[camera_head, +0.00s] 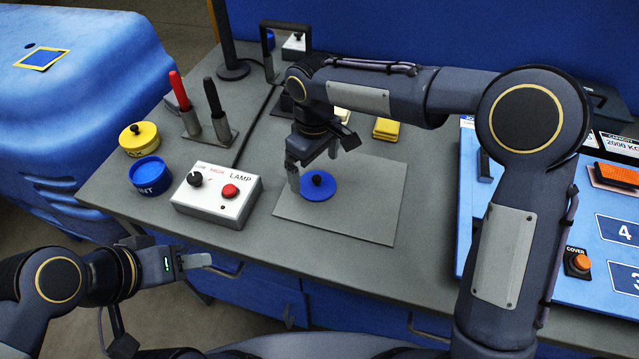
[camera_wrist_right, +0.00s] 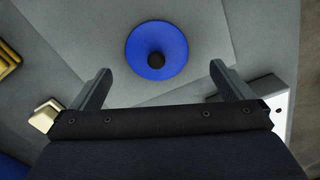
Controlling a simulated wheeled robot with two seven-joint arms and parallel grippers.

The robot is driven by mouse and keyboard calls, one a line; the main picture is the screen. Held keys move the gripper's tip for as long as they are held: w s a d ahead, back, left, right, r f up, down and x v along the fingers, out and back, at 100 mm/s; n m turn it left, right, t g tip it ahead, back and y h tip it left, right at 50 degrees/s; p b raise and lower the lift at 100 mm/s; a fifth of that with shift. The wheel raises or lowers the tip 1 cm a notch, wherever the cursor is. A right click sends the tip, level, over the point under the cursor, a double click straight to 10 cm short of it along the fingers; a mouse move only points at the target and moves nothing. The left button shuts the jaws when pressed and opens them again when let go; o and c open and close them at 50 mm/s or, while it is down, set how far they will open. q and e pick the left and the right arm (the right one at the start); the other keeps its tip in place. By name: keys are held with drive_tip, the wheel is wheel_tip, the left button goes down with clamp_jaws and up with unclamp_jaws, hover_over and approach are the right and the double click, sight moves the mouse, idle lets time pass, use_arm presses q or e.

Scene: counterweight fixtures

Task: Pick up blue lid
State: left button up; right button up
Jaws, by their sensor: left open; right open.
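The blue lid (camera_head: 319,190) is a round disc with a dark knob on top, lying flat on a grey mat (camera_head: 376,216) on the table. My right gripper (camera_head: 312,168) is open above and just behind the lid in the head view. In the right wrist view the lid (camera_wrist_right: 156,50) lies beyond the open fingertips (camera_wrist_right: 166,85), roughly centred between them and not held. My left gripper (camera_head: 200,270) is open and empty at the front left, low by the table's front edge, far from the lid.
A white lamp box (camera_head: 217,195) with a black knob and red button stands left of the mat. A blue open container (camera_head: 150,177) and a yellow lidded one (camera_head: 139,139) stand farther left. Two markers stand in a holder (camera_head: 207,133). A blue panel (camera_head: 600,225) is at right.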

sight(317, 177)
drive_tip(key=f, duration=0.4)
drive_tip(key=shift+w+d+f, duration=0.15)
drive_tip(key=shift+d+f, duration=0.05)
drive_tip(key=shift+f, duration=0.05)
drive_tip(key=c, duration=1.1)
drive_tip(key=shift+r, duration=0.1)
